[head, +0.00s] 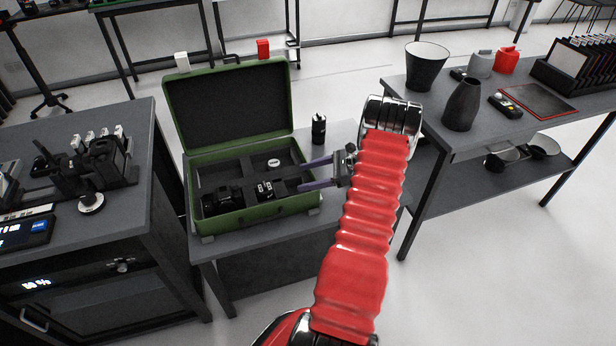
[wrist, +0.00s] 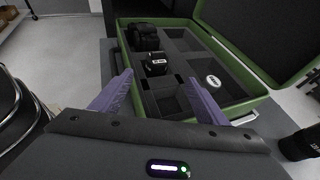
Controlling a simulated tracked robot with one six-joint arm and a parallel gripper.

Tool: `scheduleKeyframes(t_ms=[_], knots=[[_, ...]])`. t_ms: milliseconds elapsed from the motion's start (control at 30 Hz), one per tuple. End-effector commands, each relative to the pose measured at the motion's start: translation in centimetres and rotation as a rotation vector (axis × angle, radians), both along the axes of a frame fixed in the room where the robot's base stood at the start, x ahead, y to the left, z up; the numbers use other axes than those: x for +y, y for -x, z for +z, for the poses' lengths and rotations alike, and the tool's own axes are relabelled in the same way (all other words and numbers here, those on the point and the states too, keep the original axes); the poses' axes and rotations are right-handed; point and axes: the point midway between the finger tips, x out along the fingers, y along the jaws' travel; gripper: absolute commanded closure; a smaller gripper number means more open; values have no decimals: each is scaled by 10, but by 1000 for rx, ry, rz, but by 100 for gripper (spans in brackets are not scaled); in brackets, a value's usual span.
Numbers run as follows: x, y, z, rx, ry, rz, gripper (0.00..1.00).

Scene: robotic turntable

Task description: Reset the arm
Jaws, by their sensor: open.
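My gripper (head: 316,173) is open, with its two purple fingers spread apart over the right edge of the open green case (head: 262,222). In the wrist view, the gripper (wrist: 157,97) shows nothing between its fingertips, and the case (wrist: 262,88) lies below and beyond them. My red arm reaches up from the bottom of the head view and hides part of the table behind it.
The case holds a black camera (head: 222,198), a small dark labelled item (head: 265,189) and a white round item (head: 273,162). A black cylinder (head: 319,130) stands right of the case. The right table (head: 455,139) carries a dark vase (head: 462,105) and a pot (head: 426,66).

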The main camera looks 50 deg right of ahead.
Motion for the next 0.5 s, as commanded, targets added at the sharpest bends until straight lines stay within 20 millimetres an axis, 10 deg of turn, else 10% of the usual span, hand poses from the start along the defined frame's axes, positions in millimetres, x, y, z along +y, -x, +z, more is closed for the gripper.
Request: scheduleKeyframes(t_ms=[500], knots=[[-1,-7,5,6,0,-14,32]])
